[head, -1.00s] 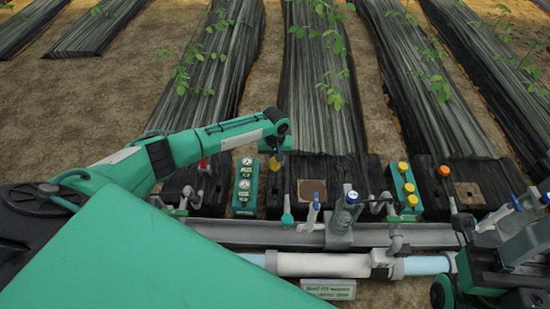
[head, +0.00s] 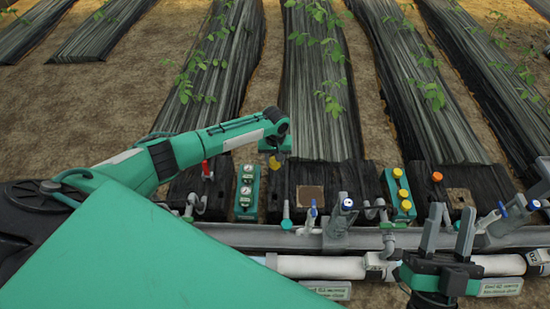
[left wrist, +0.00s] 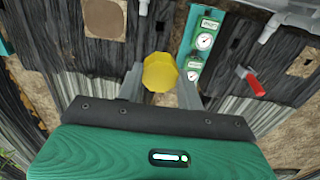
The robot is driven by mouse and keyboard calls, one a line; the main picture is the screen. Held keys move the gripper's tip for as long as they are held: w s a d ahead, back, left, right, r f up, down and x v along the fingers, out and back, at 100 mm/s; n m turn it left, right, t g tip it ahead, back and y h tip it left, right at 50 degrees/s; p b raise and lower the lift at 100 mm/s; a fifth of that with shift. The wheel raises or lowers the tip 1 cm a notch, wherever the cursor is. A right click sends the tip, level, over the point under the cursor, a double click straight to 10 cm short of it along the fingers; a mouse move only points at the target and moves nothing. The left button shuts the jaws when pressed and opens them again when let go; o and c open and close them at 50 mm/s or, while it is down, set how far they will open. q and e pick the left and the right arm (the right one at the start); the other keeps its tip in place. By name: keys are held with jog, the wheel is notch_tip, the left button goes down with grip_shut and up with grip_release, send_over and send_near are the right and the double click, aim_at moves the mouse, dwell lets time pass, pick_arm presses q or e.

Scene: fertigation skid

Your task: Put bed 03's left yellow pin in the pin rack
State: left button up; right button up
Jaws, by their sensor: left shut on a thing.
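My left gripper (head: 274,153) is shut on a yellow pin (head: 275,163), above the dark end of the middle bed. In the left wrist view the pin's round yellow head (left wrist: 160,72) sits between the two fingers; its lower part is hidden. A green block with three yellow knobs or pins (head: 391,186) stands to the right of the left gripper; it may be the pin rack, but I cannot tell for sure. My right gripper (head: 449,229) is open and empty at the lower right, its fingers pointing up.
A green gauge block (head: 247,192) stands left of the held pin, with a red-handled valve (head: 206,170) beyond. Blue-topped valves (head: 346,204) rise from the grey rail (head: 270,237). A white pipe (head: 320,267) runs in front. An orange knob (head: 437,176) is on the right bed.

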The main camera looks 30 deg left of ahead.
pick_arm(q)
jog(key=shift+r+p, duration=0.8)
jog(key=shift+r, duration=0.05)
jog(key=shift+r+p, duration=0.7)
jog(key=shift+p, duration=0.05)
pick_arm(e)
jog(key=s+a+f+g+h, duration=0.1)
jog(key=a+f+g, duration=0.3)
jog(key=f+g, duration=0.5)
jog(key=shift+s+a+f+g, duration=0.2)
jog(key=shift+s+f+g, duration=0.3)
jog(key=shift+f, duration=2.6)
jog(key=shift+s, duration=0.1)
